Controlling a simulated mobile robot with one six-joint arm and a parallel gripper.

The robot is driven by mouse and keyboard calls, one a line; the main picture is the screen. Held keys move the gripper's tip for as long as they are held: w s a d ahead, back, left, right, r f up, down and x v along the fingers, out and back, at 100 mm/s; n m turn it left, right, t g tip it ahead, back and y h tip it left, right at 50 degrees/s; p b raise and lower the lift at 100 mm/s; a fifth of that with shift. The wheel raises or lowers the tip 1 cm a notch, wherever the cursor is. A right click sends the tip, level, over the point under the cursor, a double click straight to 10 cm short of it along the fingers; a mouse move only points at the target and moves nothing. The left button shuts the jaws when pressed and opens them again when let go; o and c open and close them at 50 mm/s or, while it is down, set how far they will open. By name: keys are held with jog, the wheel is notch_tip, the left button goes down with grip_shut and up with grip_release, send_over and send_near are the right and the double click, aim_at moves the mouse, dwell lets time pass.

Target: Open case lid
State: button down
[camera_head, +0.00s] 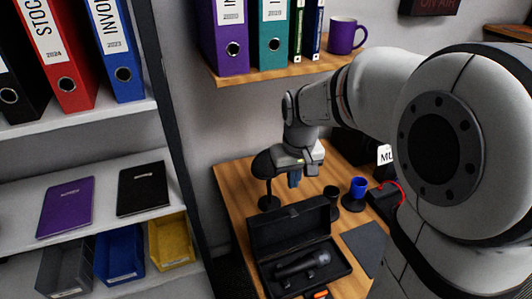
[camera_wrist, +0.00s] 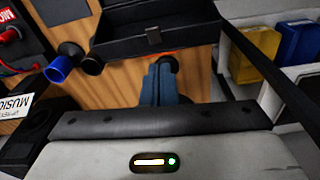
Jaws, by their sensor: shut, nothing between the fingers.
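The black case (camera_head: 262,272) lies on the wooden desk with its lid (camera_head: 290,225) standing raised at the far side. A dark microphone (camera_head: 302,264) lies in the dark lining of the base. In the wrist view the raised lid (camera_wrist: 120,45) shows at the top, with a small latch (camera_wrist: 153,35) on its edge. My gripper (camera_head: 294,181) is beyond the lid and above the desk, apart from the case. Its blue-grey fingers (camera_wrist: 165,82) are together and empty, pointing down.
A blue cup (camera_head: 358,187) and a black cup (camera_head: 331,192) stand right of my gripper. A black stand (camera_head: 268,202) is close on its left. A dark flat pad (camera_head: 366,246) lies right of the case. Shelves with bins (camera_head: 120,254) stand at the left.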

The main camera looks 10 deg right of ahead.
aim_at(281, 210)
jog(key=w+a+f+n+g, duration=0.1)
jog(key=w+a+f, duration=0.2)
jog(key=w+f, duration=0.55)
jog(key=f, duration=0.2)
jog(key=f+p, duration=0.1)
jog(key=f, duration=0.1)
jog(key=s+f+p, duration=0.1)
jog(key=f, duration=0.1)
jog(key=shift+d+f, duration=0.15)
jog(key=shift+f, duration=0.25)
jog(key=shift+s+d, duration=0.15)
jog(key=shift+s, duration=0.25)
jog(key=shift+s+d+r+t+b, duration=0.2)
jog(key=shift+s+r+t+b, duration=0.35)
jog(key=shift+b, duration=0.5)
jog(key=shift+s+d+r, duration=0.15)
jog(key=shift+s+r, duration=0.1)
jog(key=shift+s, duration=0.25)
jog(key=shift+s+d+r, duration=0.1)
jog(key=shift+s+r, duration=0.1)
jog(key=shift+s, duration=0.25)
